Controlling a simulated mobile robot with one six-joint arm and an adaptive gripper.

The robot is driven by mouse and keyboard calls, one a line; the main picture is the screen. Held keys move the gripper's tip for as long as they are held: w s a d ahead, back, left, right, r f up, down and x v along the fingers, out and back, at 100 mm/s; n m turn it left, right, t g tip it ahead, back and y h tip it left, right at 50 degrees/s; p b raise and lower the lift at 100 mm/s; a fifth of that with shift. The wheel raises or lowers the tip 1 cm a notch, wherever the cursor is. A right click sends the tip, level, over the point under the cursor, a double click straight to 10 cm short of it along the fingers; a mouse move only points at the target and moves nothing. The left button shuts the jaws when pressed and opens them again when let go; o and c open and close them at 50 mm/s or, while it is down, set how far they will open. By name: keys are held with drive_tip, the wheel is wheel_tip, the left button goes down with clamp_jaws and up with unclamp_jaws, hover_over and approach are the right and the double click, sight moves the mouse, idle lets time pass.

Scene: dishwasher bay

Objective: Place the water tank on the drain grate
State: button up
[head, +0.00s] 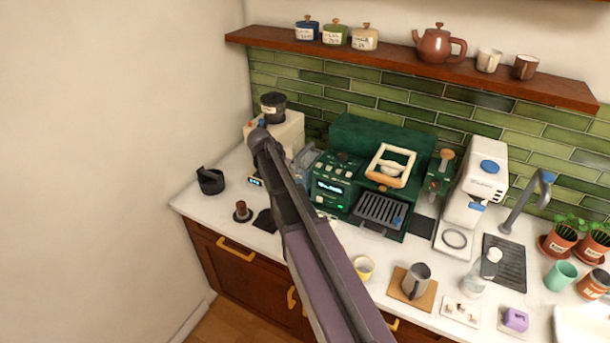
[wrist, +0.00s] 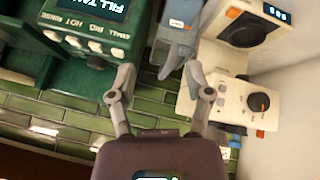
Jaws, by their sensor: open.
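The water tank appears to be the blue-grey container (head: 306,160) at the left side of the green coffee machine (head: 338,187). In the wrist view this blue-grey body (wrist: 175,42) stands beyond my fingertips, nearer the right finger, between the green machine and a cream grinder. My gripper (wrist: 160,75) is open with nothing between its fingers. In the head view my arm hides the gripper. The dark ribbed drain grate (head: 512,258) lies on the counter below the grey tap, at the right. A clear bottle with a white top stands at its left edge.
The cream grinder (head: 287,130) is left of the tank. A white machine (head: 472,190) stands between the green machine and the grate. A yellow cup (head: 363,268) and a steel jug (head: 416,280) are in front. A shelf (head: 400,62) runs above.

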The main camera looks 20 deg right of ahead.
sight(305, 151)
drive_tip(key=w+d+r+m+h, duration=0.1)
drive_tip(key=w+d, duration=0.1)
drive_tip(key=w, duration=0.3)
drive_tip(key=w+d+r+m+t+h, duration=0.1)
drive_tip(key=w+d, duration=0.2)
drive_tip(key=w, duration=0.2)
drive_tip(key=shift+r, duration=0.25)
drive_tip(key=shift+d+f, duration=0.1)
drive_tip(key=b+x, duration=0.6)
drive_tip(key=x, duration=0.2)
drive_tip(key=shift+f, duration=0.15)
drive_tip(key=shift+w+d, duration=0.15)
drive_tip(key=shift+d, duration=0.05)
drive_tip(key=shift+b+x, duration=1.85)
drive_tip(key=shift+x, duration=0.75)
drive_tip(key=shift+a, duration=0.1)
